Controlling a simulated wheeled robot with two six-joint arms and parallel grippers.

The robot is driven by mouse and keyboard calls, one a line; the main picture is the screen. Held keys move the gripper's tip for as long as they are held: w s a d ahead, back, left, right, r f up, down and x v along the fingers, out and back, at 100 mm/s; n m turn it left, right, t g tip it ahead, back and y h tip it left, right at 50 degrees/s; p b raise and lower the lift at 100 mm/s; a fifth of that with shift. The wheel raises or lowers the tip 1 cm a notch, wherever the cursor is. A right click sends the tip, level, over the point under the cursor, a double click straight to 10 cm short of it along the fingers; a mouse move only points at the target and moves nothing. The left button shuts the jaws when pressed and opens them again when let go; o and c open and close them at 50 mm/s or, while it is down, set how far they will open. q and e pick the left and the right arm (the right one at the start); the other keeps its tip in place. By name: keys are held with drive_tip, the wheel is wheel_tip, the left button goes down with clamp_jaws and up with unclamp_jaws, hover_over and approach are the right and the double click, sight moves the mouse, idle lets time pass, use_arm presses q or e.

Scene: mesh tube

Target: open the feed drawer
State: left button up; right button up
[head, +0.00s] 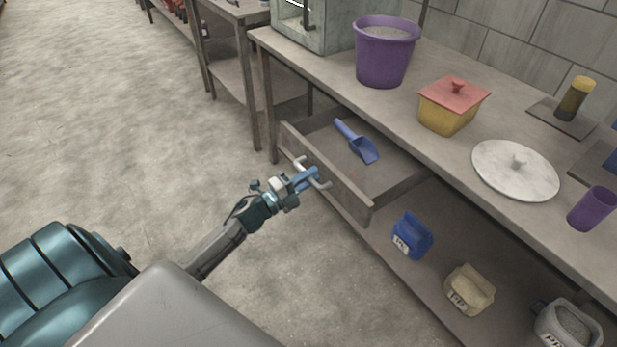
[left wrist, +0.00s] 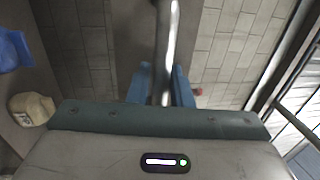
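The feed drawer (head: 335,178) stands pulled out from under the tabletop, with a blue scoop (head: 357,143) lying inside it. Its pale bar handle (head: 299,163) is on the front panel. My left gripper (head: 308,178) is at the middle of the handle, its blue fingers closed around the bar. In the left wrist view the handle bar (left wrist: 165,50) runs between the two blue fingers (left wrist: 162,88), close against both. My right gripper is not in view.
On the table (head: 440,158) stand a purple bucket (head: 385,55), a yellow box with a red lid (head: 450,108), a white round lid (head: 515,168) and a purple cup (head: 592,208). Bags, one blue (head: 411,236), sit on the lower shelf. The floor (head: 120,120) left of the drawer is clear.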

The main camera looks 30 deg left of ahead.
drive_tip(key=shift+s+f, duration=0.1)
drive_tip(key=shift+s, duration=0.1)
